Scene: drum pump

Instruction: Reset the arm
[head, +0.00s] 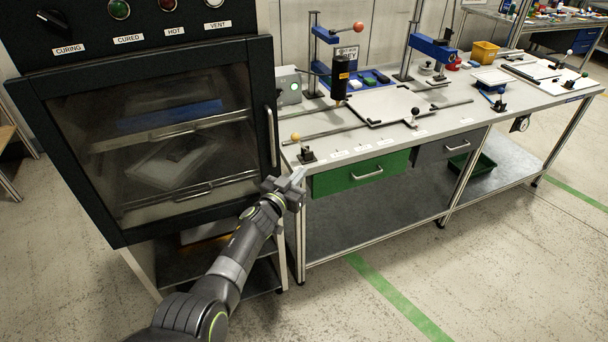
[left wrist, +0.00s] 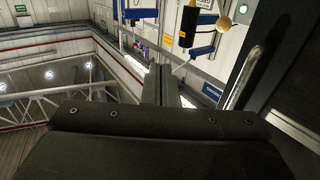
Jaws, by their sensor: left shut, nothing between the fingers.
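My left gripper (head: 296,178) is shut and empty in the head view. It is in front of the lower right corner of the curing oven (head: 190,130), near the left end of the workbench (head: 470,118). The oven door is shut, and its vertical handle (head: 271,136) is above and left of the gripper. In the left wrist view, the shut fingers (left wrist: 157,84) point away from the camera, and the door handle (left wrist: 243,78) shows to their right, apart from them. My right gripper is in neither view.
The bench has a green drawer (head: 360,173) and a grey drawer (head: 450,147), both shut. On top are a black cylinder (head: 340,77), a white plate fixture (head: 385,104) and a yellow bin (head: 484,52). The floor in front is clear, with a green stripe (head: 398,298).

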